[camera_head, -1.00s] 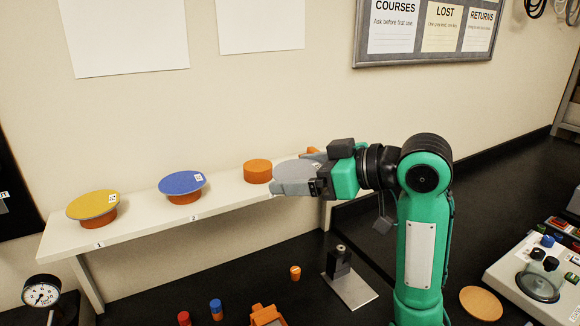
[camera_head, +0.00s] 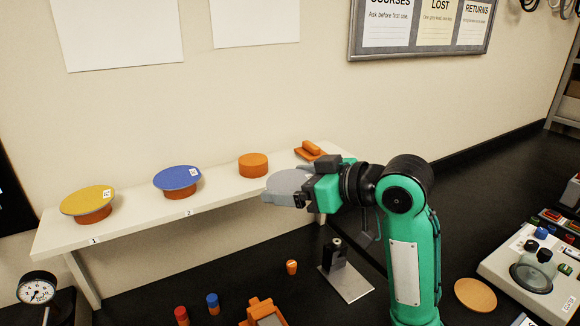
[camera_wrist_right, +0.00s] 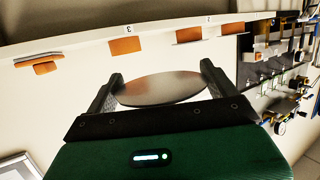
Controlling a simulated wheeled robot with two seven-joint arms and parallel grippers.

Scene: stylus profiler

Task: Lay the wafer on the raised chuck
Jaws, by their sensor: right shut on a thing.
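My right gripper (camera_head: 288,188) is shut on a grey round wafer (camera_head: 284,182), held roughly flat in front of the shelf's right part. In the right wrist view the wafer (camera_wrist_right: 162,89) sits between the two fingers (camera_wrist_right: 160,92). An empty orange round pedestal (camera_head: 253,165) stands on the shelf, left of and behind the wafer. At the right edge a white instrument (camera_head: 508,262) carries a grey round part (camera_head: 532,274); I cannot tell whether this is the raised chuck. My left gripper is not in view.
The white shelf (camera_head: 130,222) bears a yellow disc (camera_head: 88,200) and a blue disc (camera_head: 178,178) on orange pedestals, and an orange piece (camera_head: 310,150). Below are a dial gauge (camera_head: 38,291), a small black stand (camera_head: 336,254), several pegs and an orange disc (camera_head: 475,294).

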